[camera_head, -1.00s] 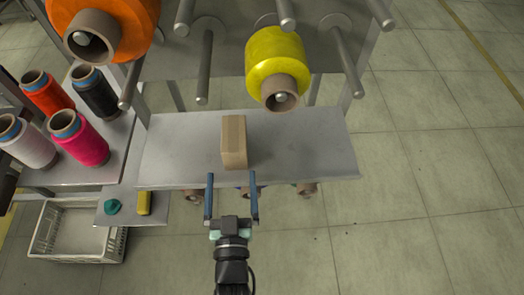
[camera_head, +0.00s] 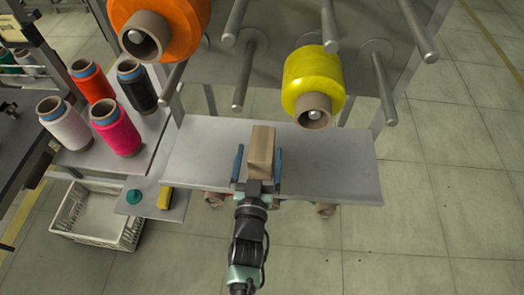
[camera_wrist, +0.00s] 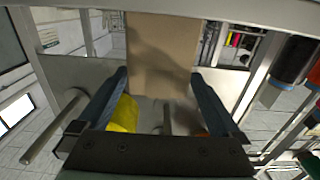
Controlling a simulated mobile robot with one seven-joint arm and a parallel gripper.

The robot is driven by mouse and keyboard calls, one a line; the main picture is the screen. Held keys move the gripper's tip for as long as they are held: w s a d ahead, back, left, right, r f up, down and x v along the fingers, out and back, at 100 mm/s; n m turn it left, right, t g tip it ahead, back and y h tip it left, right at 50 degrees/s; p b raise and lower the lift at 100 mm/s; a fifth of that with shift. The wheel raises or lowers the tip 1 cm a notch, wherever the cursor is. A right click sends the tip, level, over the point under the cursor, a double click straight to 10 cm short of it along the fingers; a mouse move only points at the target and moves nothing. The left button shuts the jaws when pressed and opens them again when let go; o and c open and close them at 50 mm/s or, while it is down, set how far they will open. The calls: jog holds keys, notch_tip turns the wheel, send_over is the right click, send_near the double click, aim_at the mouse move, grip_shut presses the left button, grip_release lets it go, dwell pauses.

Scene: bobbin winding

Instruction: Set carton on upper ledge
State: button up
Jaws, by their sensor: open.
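The tan carton (camera_head: 261,146) stands upright on the grey ledge (camera_head: 335,165) below the yellow spool. My gripper (camera_head: 259,152) is open, with one blue finger on each side of the carton's near part. In the wrist view the carton (camera_wrist: 164,50) fills the upper middle, and my gripper's fingers (camera_wrist: 160,75) lie to its left and right. I cannot tell whether either finger touches it. The carton's far side and base are partly hidden.
A yellow spool (camera_head: 312,80) and an orange spool (camera_head: 172,22) hang on pegs above. Bare pegs (camera_head: 385,85) stick out nearby. Several cones, including a pink one (camera_head: 116,128), stand on a side shelf at left. A white crate (camera_head: 95,215) is on the floor.

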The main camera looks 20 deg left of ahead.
aim_at(262, 143)
jog(key=shift+x, duration=1.85)
jog(key=shift+d+r, duration=0.1)
jog(key=shift+d, duration=0.05)
jog(key=shift+c, duration=0.3)
jog(key=c, duration=1.4)
grip_shut()
jog(key=shift+r, duration=0.55)
notch_tip(262, 143, up, 3)
jog(key=shift+f+p, duration=0.2)
jog(key=shift+p, duration=0.75)
jog(key=b+v, duration=0.2)
jog(key=v, duration=1.6)
jog(key=w+d+f+m+h+p, duration=0.1)
jog(key=d+f+h+p, duration=0.1)
jog(key=d, duration=0.3)
jog(key=w+d+f+m+h+p, duration=0.1)
jog(key=d+f+m+h+p, duration=0.1)
jog(key=d, duration=0.4)
jog(key=shift+d+f+t+h, duration=0.2)
jog(key=shift+d+t+h, duration=0.1)
jog(key=shift+h, duration=0.2)
